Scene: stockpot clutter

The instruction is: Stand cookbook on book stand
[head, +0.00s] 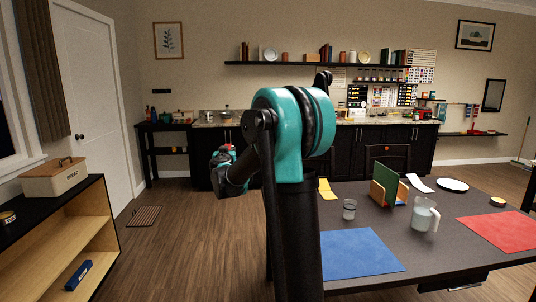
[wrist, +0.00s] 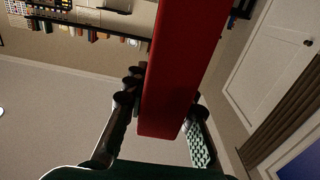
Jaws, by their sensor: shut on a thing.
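My gripper (wrist: 163,112) is shut on a red, slab-shaped thing in the wrist view, which looks like the cookbook (wrist: 180,70). One dark finger is at its left and a textured finger pad is at its right. The cookbook's far end runs out of the top of the view. In the head view my arm hides the fingers and I cannot make out the cookbook. A wooden holder (head: 379,194) on the dark table looks like the book stand. A green upright panel or book (head: 388,180) is in it.
On the table (head: 450,252) are a glass (head: 349,209), a pitcher (head: 424,215), a blue mat (head: 360,252), a red mat (head: 505,229) and a white plate (head: 453,185). A low shelf with a bread box (head: 54,178) stands at left. The floor between is mostly clear.

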